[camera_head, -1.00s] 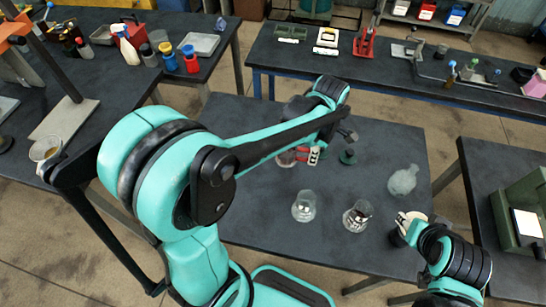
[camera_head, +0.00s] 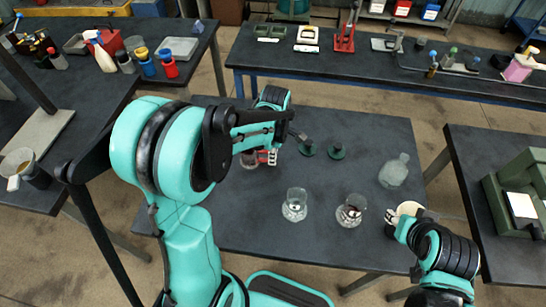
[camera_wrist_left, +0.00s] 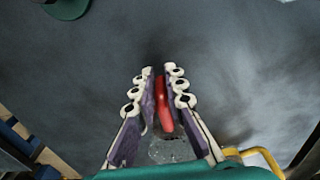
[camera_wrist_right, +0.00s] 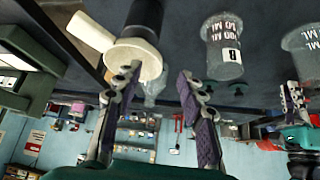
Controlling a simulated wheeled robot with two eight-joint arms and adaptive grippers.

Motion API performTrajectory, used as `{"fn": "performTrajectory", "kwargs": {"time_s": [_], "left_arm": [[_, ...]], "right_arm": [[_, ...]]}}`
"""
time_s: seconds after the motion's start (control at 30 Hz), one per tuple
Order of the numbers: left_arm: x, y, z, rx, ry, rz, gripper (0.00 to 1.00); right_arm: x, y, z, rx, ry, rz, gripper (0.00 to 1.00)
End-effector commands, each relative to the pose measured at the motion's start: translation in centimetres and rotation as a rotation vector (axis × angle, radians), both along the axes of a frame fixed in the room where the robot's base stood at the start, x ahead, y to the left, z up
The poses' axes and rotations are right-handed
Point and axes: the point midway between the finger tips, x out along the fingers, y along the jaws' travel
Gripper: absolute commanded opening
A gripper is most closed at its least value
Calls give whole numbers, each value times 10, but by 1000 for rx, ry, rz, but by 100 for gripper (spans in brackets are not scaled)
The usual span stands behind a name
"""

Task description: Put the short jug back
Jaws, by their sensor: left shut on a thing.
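A small clear glass jug (camera_head: 249,160) shows at the left of the middle table, partly hidden by my left arm. My left gripper (camera_head: 268,157) is beside it. In the left wrist view its fingers (camera_wrist_left: 160,100) are closed on a red part (camera_wrist_left: 163,105), with clear glass (camera_wrist_left: 172,150) near it. I cannot tell whether the jug touches the table. Two green discs (camera_head: 307,148) (camera_head: 337,151) lie bare to its right. My right gripper (camera_wrist_right: 157,75) is open near a cream-rimmed vessel (camera_wrist_right: 145,67) with a dark body; the rim also shows in the head view (camera_head: 409,208).
Two glass vessels (camera_head: 294,207) (camera_head: 351,211) stand at the table's front middle. A cloudy flask (camera_head: 394,171) stands at the right. The middle table (camera_head: 230,230) has bare room between these. Side tables hold tools, bottles and a green machine (camera_head: 520,190).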

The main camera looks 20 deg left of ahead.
Motion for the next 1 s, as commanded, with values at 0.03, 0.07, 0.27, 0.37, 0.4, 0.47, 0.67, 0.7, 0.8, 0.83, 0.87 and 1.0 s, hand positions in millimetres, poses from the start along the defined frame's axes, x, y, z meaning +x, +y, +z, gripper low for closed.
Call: {"fn": "performTrajectory", "kwargs": {"time_s": [0.03,0.07,0.27,0.37,0.4,0.47,0.67,0.7,0.8,0.83,0.87,1.0], "left_arm": [[0,0,1,0,0,0,0],[0,0,1,0,0,0,0],[0,0,-2,0,0,0,0],[0,0,-2,0,0,0,30],[0,0,-2,0,0,0,32],[0,0,-2,0,0,0,32],[0,0,-1,0,0,0,32],[0,0,0,0,0,0,32],[0,0,8,0,0,0,32],[0,0,13,0,0,0,32],[0,0,18,0,0,0,32],[0,-1,49,0,0,0,32]], "right_arm": [[0,0,1,0,0,0,40],[0,0,1,0,0,0,40],[0,0,-2,0,0,0,40],[0,0,-2,0,0,0,40],[0,0,-2,0,0,0,40],[0,0,-2,0,0,0,40],[0,0,-1,0,0,0,40],[0,0,0,0,0,0,40],[0,0,4,0,0,0,40],[0,0,6,0,0,0,40],[0,0,8,0,0,0,40],[0,0,18,0,0,0,40]]}}
